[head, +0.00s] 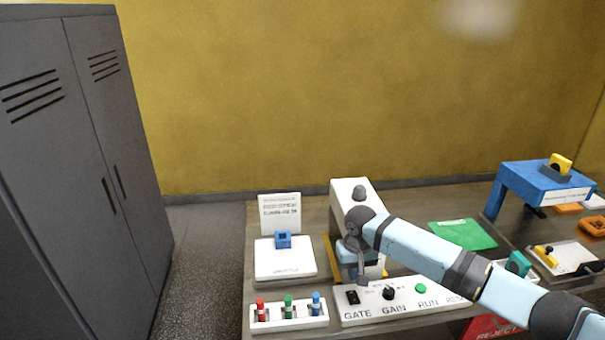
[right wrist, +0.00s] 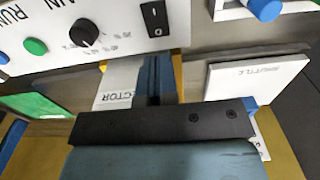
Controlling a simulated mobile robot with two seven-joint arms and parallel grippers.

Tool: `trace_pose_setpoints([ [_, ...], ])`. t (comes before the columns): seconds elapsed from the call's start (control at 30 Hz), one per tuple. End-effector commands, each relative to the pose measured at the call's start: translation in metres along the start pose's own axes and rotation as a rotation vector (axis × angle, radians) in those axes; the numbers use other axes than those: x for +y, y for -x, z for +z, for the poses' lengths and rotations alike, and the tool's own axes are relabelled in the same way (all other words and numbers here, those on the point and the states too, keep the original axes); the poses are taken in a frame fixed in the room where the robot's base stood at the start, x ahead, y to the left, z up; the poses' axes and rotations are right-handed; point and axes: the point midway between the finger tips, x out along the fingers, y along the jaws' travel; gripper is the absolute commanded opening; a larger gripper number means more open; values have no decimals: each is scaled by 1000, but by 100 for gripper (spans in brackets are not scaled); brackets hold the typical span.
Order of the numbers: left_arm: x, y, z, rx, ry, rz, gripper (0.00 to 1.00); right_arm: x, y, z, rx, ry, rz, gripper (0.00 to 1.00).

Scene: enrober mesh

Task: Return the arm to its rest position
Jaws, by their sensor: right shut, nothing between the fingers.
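My right arm reaches in from the lower right of the head view, over the workbench (head: 320,215). Its gripper (head: 362,278) hangs down in front of the white machine (head: 345,192), just behind the control panel (head: 350,316). The gripper is shut and empty. In the right wrist view the closed fingers (right wrist: 155,78) point at a strip between the control panel (right wrist: 110,30) and the machine's plate (right wrist: 115,92), whose lettering is partly covered. I cannot tell whether the fingertips touch anything. The arm hides part of the machine and bench. My left gripper is not in view.
A white pad (head: 285,262) with a blue block (head: 283,240) lies left of the machine. A rack of coloured pegs (head: 289,315) stands at the front left. A green sheet (head: 463,234) and blue stand (head: 545,183) are to the right. Grey lockers (head: 80,170) stand far left.

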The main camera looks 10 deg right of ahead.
Motion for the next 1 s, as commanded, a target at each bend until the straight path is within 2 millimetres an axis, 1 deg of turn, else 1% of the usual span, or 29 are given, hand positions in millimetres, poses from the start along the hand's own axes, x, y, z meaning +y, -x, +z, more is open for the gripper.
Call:
trace_pose_setpoints([
  [0.07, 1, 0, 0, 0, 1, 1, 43, -12, -10, 13, -4, 31, -16, 0],
  [0.17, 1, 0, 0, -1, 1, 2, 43, -37, -27, 42, 1, 100, -57, 0],
  [0.2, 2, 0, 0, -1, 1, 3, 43, -49, -34, 57, 8, 136, -80, 0],
  [0.27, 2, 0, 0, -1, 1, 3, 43, -66, -44, 82, 22, 186, -117, 0],
  [0.3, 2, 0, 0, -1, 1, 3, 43, -76, -47, 98, 36, 215, -141, 0],
  [0.37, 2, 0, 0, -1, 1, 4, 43, -87, -51, 121, 60, 251, -174, 0],
  [0.4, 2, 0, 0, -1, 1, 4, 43, -93, -53, 136, 76, 269, -194, 0],
  [0.47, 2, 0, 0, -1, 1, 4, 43, -99, -54, 158, 103, 289, -221, 0],
  [0.5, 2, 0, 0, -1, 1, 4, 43, -100, -54, 171, 123, 299, -236, 0],
  [0.57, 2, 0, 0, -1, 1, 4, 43, -101, -53, 192, 151, 305, -255, 0],
  [0.6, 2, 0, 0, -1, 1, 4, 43, -98, -52, 205, 171, 306, -263, 0],
  [0.67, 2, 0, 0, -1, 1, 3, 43, -93, -49, 224, 199, 300, -269, 0],
  [0.7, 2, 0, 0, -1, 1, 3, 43, -87, -47, 238, 217, 294, -269, 0],
  [0.77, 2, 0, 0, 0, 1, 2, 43, -76, -44, 257, 243, 279, -261, 0],
  [0.8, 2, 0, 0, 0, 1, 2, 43, -68, -42, 270, 259, 267, -252, 0],
  [0.9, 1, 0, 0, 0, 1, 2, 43, -43, -35, 301, 290, 234, -214, 0],
  [1.0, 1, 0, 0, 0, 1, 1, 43, -20, -28, 326, 306, 205, -170, 0],
])
